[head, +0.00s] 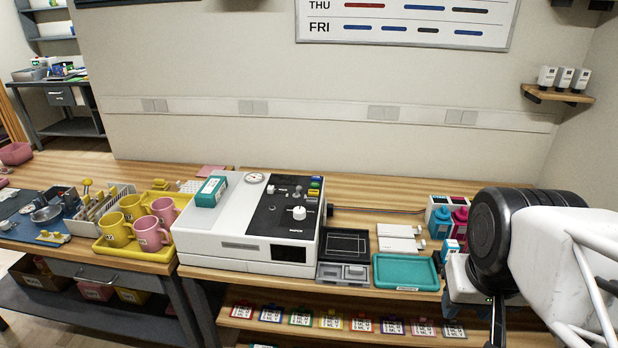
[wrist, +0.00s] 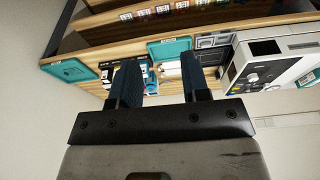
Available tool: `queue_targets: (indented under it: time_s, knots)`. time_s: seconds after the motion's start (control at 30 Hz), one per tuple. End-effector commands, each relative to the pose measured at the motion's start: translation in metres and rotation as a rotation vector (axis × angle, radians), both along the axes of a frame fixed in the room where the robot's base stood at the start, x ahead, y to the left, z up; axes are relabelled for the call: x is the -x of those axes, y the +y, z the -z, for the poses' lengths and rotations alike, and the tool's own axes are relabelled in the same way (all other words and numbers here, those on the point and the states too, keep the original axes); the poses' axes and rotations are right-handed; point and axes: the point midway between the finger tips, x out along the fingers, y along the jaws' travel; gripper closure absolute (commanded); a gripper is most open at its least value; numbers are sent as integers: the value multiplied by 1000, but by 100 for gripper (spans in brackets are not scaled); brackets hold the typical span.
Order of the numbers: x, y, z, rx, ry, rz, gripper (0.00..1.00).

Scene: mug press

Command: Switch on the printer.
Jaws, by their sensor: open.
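The printer appears to be the large white machine (head: 240,225) at the middle of the bench in the head view. The machine also shows, inverted, at the right of the wrist view (wrist: 235,72). My gripper (wrist: 159,65) is open and empty, apart from the machine. In the head view my arm is at the right and the fingertips cannot be made out.
A teal box (head: 211,192) lies on the machine. A yellow tray (head: 148,254) of pink and yellow mugs stands left of it. To its right are dark trays (head: 346,243), a teal tray (head: 405,287), white blocks (head: 398,238) and ink bottles (head: 440,217). Space above the bench is clear.

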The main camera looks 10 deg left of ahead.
Motion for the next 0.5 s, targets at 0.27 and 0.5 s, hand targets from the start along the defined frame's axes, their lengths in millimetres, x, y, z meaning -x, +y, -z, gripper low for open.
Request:
queue_targets:
  time_s: [0.27, 0.5]
  knots:
    - [-4, 2, -1, -15, 6, 13, 99]
    - [-23, 12, -2, -82, 32, 78, 100]
